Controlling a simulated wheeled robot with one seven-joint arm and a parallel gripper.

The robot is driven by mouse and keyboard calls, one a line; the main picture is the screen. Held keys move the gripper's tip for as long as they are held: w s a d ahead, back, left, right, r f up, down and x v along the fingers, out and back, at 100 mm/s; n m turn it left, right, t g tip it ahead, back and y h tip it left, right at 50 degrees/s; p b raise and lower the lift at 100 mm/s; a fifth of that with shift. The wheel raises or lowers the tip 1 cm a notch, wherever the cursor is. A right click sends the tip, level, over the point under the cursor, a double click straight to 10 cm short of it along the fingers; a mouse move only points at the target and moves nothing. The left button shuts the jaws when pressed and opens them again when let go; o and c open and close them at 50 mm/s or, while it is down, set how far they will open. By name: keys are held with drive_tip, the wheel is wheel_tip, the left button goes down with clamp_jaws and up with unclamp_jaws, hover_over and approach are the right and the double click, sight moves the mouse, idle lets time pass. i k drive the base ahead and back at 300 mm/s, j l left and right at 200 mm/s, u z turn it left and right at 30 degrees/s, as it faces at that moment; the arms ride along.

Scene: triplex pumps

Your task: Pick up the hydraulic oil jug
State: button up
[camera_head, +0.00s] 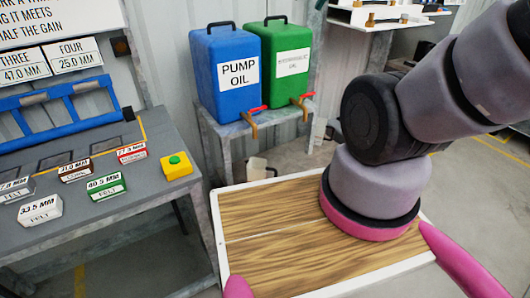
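A green jug-like container (286,62) with a black top handle and a red-handled tap stands on a metal stand against the wall. Its white label is small and blurred, but seems to read hydraulic oil. A blue container (226,76) labelled PUMP OIL stands close on its left, with the same kind of tap. A small pale open vessel (257,168) sits low behind the near wooden surface, below the stand; its lower part is hidden.
The metal stand (240,127) carries both containers. A grey bench (150,205) at left holds several labelled belt blocks and a yellow box with a green button (176,164). A shelf with brass fittings (375,18) is at the back. Floor shows at right.

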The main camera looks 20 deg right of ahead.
sight(321, 124)
drive_tip(key=k+j+z, duration=0.25)
drive_tip(key=k+z, duration=0.2)
drive_tip(key=k, duration=0.15)
drive_tip(key=i+j+z, duration=0.65)
drive_tip(key=j, duration=0.2)
drive_tip(key=j+z, duration=0.25)
drive_tip(key=j, duration=0.1)
